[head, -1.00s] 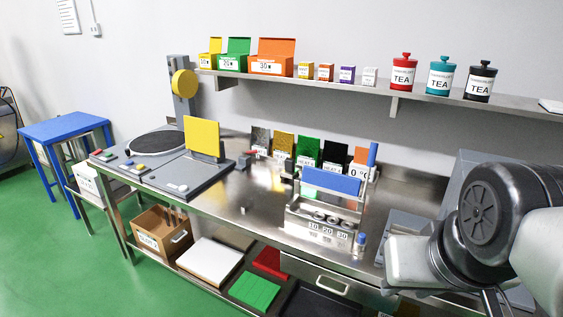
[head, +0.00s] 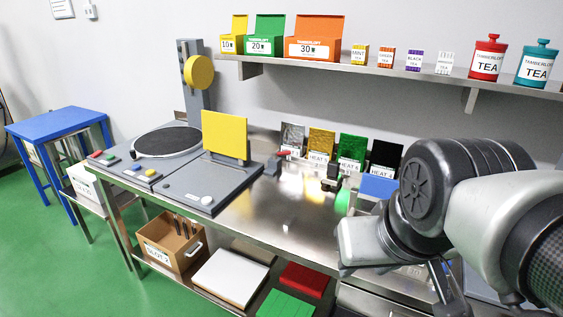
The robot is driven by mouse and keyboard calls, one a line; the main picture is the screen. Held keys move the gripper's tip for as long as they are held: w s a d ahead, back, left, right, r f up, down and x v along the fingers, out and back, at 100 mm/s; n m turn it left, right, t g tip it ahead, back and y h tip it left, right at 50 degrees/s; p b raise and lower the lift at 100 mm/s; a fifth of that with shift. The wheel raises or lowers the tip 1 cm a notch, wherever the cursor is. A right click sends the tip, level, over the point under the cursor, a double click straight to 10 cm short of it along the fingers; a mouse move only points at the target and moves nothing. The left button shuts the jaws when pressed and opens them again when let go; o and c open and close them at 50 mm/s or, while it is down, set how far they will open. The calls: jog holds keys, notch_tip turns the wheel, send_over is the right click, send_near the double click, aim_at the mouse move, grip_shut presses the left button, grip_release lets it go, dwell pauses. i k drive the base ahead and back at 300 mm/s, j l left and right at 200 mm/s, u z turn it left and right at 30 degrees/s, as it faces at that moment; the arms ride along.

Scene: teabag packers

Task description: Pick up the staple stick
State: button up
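I cannot make out a staple stick for certain in the head view. A small dark device (head: 332,178), perhaps a stapler, stands on the steel bench (head: 262,212) in front of the heat-labelled holders. A grey block with a red tip (head: 281,156) lies left of it. My arm fills the right side and hides the bench's right part. A dark, narrow part of my gripper (head: 441,284) shows below the arm at the lower right; its fingertips are not clear, and I see nothing held.
A grey machine with a yellow plate (head: 225,136) stands at the bench's left. Several coloured holders line the back. An open cardboard box (head: 170,252) and a white slab (head: 229,277) sit below. The wall shelf (head: 398,72) holds tea boxes and canisters. The bench's middle is mostly clear.

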aim_at(290, 222)
jog(key=i+j, duration=0.15)
jog(key=j, duration=0.15)
jog(key=i+j+z, duration=0.15)
jog(key=j+z, duration=0.35)
jog(key=j, duration=0.45)
jog(key=i+j+z, duration=0.5)
jog(key=j, duration=0.2)
jog(key=k, duration=0.1)
